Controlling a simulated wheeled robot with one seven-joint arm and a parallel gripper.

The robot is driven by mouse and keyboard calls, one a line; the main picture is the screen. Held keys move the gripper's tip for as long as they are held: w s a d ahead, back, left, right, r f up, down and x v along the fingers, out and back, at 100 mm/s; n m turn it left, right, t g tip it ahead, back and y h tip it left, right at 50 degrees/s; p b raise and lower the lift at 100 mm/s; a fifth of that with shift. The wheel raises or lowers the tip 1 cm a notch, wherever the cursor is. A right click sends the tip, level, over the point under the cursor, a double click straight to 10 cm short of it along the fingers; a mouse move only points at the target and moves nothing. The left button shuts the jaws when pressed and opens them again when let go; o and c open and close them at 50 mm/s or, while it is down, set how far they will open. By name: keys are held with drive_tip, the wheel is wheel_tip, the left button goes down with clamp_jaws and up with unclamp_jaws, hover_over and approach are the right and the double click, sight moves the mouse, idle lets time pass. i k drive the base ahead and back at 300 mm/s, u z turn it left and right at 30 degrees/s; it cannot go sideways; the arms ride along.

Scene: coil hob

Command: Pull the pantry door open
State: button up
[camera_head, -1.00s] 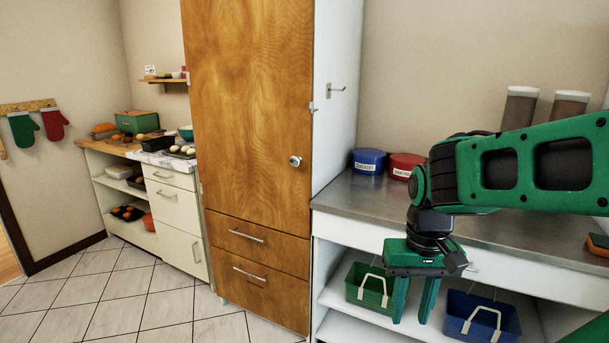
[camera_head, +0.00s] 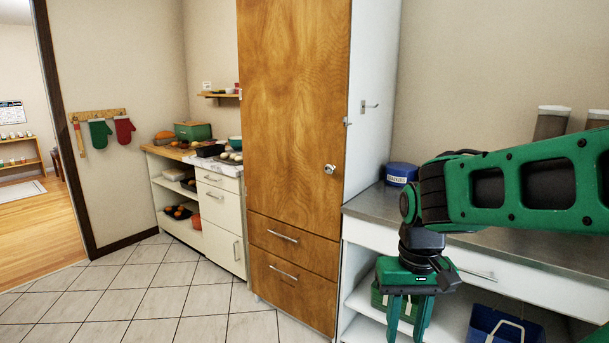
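The tall wooden pantry door (camera_head: 290,110) is shut, flush with its cabinet. Its round metal knob (camera_head: 329,169) sits near the door's right edge, above two wooden drawers. My gripper (camera_head: 406,325) hangs pointing down, to the right of and lower than the knob, in front of the counter and shelf. Its two green fingers are apart with nothing seen between them. It is clear of the door. The lower fingertips are close to the bottom of the view.
A steel counter (camera_head: 475,226) with a blue tin (camera_head: 401,173) stands right of the pantry. White drawers (camera_head: 222,220) stand left. The tiled floor (camera_head: 150,290) is clear, and a doorway opens at far left.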

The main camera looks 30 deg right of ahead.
sight(294, 55)
drive_tip(key=u, duration=0.1)
drive_tip(key=i, duration=1)
drive_tip(key=z, duration=0.05)
